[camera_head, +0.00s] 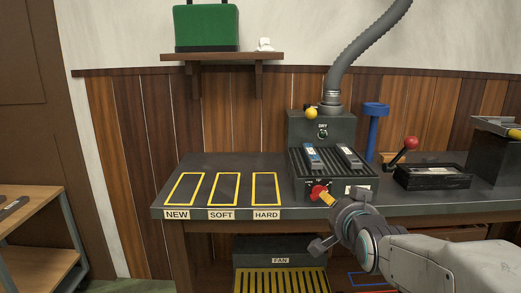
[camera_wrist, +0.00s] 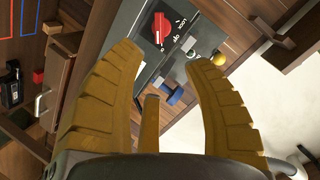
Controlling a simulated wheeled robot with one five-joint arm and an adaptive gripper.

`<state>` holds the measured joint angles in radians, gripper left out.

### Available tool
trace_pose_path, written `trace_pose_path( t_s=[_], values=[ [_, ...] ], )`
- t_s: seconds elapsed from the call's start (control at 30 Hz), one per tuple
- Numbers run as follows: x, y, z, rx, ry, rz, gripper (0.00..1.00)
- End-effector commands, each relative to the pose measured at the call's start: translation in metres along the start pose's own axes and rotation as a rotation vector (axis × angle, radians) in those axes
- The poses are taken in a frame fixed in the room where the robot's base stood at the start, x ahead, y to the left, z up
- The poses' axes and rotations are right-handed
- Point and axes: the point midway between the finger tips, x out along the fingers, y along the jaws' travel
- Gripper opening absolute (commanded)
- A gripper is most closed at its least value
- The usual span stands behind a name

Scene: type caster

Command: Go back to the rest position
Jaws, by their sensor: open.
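My gripper (camera_head: 327,198) is at the front of the dark dryer unit (camera_head: 322,126) on the bench, its yellow fingertips by the red knob (camera_head: 318,190). I cannot tell from the head view whether they touch it. In the wrist view my gripper (camera_wrist: 163,58) is open, with its two ridged yellow fingers spread and nothing between them. The red knob shows there (camera_wrist: 161,28) beyond the fingertips, on its dark panel. My grey arm reaches in from the lower right of the head view.
Two small bars, one with a blue part (camera_head: 312,157) and one grey (camera_head: 350,156), lie on the ribbed top. A blue post (camera_head: 375,128) and a red-balled lever (camera_head: 410,143) stand to the right. Yellow frames labelled NEW, SOFT and HARD (camera_head: 266,188) are empty at left.

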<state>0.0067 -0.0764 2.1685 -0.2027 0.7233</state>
Motion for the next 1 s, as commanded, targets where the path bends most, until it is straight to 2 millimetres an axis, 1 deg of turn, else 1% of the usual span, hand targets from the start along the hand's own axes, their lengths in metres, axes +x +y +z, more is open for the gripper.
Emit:
trace_pose_path(
  t_s=[0.03, 0.17, 0.37, 0.57, 0.8, 0.9, 1.0],
  values=[
    [-0.018, -0.013, -0.015, -0.03, -0.029, 0.024, 0.46],
    [-0.05, -0.018, -0.02, -0.116, -0.117, 0.091, 0.46],
    [-0.103, -0.025, -0.027, -0.245, -0.263, 0.178, 0.46],
    [-0.162, -0.031, -0.034, -0.37, -0.422, 0.248, 0.46],
    [-0.238, -0.039, -0.043, -0.511, -0.624, 0.305, 0.46],
    [-0.267, -0.041, -0.045, -0.561, -0.703, 0.319, 0.46],
    [-0.291, -0.043, -0.048, -0.601, -0.77, 0.328, 0.46]
  ],
)
